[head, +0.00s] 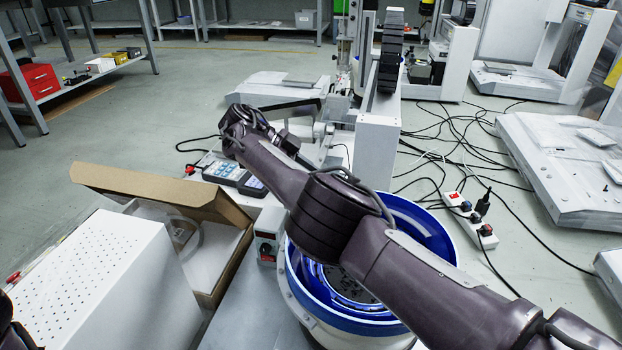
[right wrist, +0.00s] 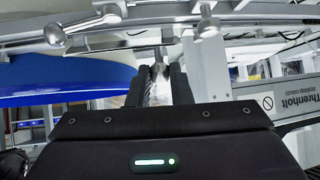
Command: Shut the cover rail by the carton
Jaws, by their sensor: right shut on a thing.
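The open brown carton (head: 150,191) stands at the lower left in the head view, with a clear bag inside. My right arm crosses the head view from the lower right, over the blue bowl feeder (head: 432,232), and bends at the gantry machine. In the right wrist view my right gripper (right wrist: 160,82) is shut on a small grey metal knob (right wrist: 159,70). A pale metal bar with round knobs (right wrist: 100,39) runs across the top of that view. I cannot tell for certain which bar is the cover rail. My left gripper is not in view.
A handheld controller (head: 222,171) lies behind the carton. A power strip (head: 470,218) and loose cables cover the floor at right. A red toolbox (head: 30,84) sits on a shelf at far left.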

